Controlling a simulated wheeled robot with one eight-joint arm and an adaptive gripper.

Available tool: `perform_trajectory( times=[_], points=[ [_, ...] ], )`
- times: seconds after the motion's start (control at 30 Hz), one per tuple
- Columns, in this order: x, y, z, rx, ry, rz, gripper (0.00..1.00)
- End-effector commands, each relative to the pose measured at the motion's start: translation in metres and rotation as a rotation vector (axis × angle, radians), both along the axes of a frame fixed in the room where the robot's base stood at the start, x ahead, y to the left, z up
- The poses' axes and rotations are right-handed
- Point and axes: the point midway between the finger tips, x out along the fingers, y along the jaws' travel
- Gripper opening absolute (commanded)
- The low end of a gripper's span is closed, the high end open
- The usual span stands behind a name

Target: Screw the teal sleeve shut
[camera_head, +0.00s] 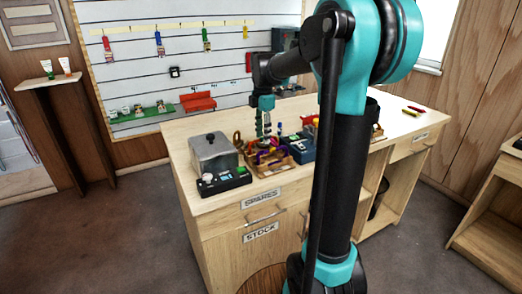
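My gripper (264,136) points down over the left part of the wooden bench (255,193), just above a shallow wooden tray (272,168). The tray holds several small coloured pieces, purple and orange among them, which look like climbing gear. The gripper is too small in this view to show whether its fingers are open or closed, or whether they touch anything. I cannot pick out the teal sleeve; teal parts of my own wrist show just above the gripper.
A grey lidded box (213,154) and a black tray (223,182) stand left of the wooden tray. A blue box (301,149) stands right of it. My arm hides the bench's middle. Red and yellow items (415,111) lie at its right end, with bare bench around them.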

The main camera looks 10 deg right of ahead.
Motion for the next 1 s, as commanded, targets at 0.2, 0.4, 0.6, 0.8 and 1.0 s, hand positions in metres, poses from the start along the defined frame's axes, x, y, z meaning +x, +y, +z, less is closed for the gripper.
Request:
perform_trajectory(
  times=[0.2,0.4,0.6,0.8,1.0],
  points=[
    [0.0039,0.0013,0.0000,0.000,0.000,0.000,0.38],
    [0.0072,0.0025,0.0000,0.000,0.000,0.000,0.38],
    [0.0094,0.0032,-0.0001,0.000,0.000,0.000,0.38],
    [0.0096,0.0031,-0.0027,0.000,0.000,0.000,0.38],
    [0.0098,0.0031,-0.0090,0.000,0.000,0.000,0.38]
  ],
)
